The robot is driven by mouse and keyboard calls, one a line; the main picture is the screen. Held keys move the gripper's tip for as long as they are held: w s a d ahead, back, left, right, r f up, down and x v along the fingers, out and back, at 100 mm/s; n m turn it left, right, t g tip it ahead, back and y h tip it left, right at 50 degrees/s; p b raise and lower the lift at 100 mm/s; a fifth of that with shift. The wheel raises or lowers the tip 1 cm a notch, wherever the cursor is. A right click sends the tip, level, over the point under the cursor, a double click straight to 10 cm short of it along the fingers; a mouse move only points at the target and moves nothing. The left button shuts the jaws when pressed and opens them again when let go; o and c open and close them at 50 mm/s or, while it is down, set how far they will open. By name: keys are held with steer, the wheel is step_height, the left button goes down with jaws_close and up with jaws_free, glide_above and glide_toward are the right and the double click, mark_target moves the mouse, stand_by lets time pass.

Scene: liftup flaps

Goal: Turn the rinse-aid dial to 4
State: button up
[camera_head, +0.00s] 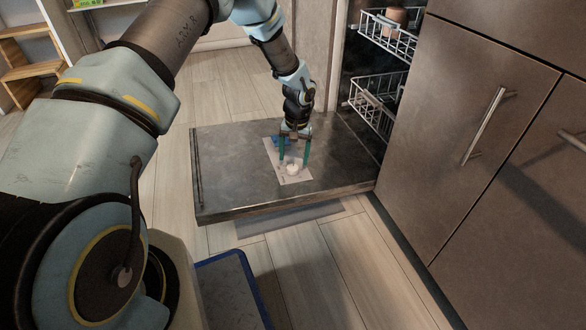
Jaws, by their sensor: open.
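The dishwasher door (240,180) lies folded down flat, its inner face up. A pale panel (274,155) on it carries a small round white dial (291,170) near its front end and a blue part (280,142) further back. The dial's number marks are too small to read. My gripper (294,163) points down over the panel.
White wire racks (374,98) stand in the dishwasher opening behind the door, with a brownish pot (394,16) in the upper one. Dark cabinets with bar handles (484,124) close off the right. A wooden step shelf (25,55) stands far left. Floor (325,265) in front of the door is clear.

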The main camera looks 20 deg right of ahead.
mark_target(293, 167)
steer(key=shift+a+f+b, duration=0.1)
steer(key=shift+f+b, duration=0.4)
steer(key=shift+f, duration=1.5)
steer(key=shift+c, duration=0.3)
jaws_close()
steer(key=shift+r, duration=0.1)
